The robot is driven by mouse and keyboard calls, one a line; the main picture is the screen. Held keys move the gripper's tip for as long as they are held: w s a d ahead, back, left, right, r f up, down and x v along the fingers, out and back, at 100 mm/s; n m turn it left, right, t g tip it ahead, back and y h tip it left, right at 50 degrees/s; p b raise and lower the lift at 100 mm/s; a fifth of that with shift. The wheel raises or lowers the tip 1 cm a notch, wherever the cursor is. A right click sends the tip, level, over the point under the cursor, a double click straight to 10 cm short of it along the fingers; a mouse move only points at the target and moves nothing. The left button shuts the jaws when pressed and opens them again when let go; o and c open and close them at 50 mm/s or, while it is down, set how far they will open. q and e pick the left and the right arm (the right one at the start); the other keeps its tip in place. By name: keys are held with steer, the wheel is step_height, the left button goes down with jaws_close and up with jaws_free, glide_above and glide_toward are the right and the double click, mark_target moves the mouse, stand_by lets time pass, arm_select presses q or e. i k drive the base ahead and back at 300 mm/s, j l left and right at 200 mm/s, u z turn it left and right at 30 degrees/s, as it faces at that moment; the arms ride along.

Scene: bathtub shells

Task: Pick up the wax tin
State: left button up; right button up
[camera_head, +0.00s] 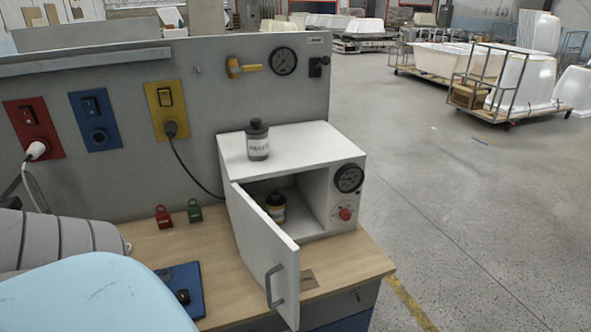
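A small dark-lidded tin with a yellowish label (276,207) stands inside the open white cabinet (290,148), near the left of its opening. The door hides part of it. A dark-capped container with a pale label (257,140) stands upright on top of the cabinet. The lettering is too small to read surely, so I cannot tell which is the wax tin. The cabinet door (264,250) is swung open toward the front. Neither of my grippers is in view.
The wooden bench (220,246) holds a red padlock (163,216), a green padlock (194,211) and a blue board (184,290) with dark items. The open door with its handle (274,286) juts over the bench front. The floor right of the bench is clear.

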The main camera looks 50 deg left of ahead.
mark_target(277, 214)
steer(key=i+l, duration=0.2)
steer(key=l, duration=0.15)
steer(key=i+l, duration=0.2)
steer(key=l, duration=0.15)
steer(key=i+l, duration=0.2)
steer(key=u, duration=0.5)
steer(key=l+u, duration=0.15)
steer(key=u, duration=0.8)
steer(key=l+u, duration=0.15)
steer(key=u, duration=0.8)
steer(key=k+l, duration=0.05)
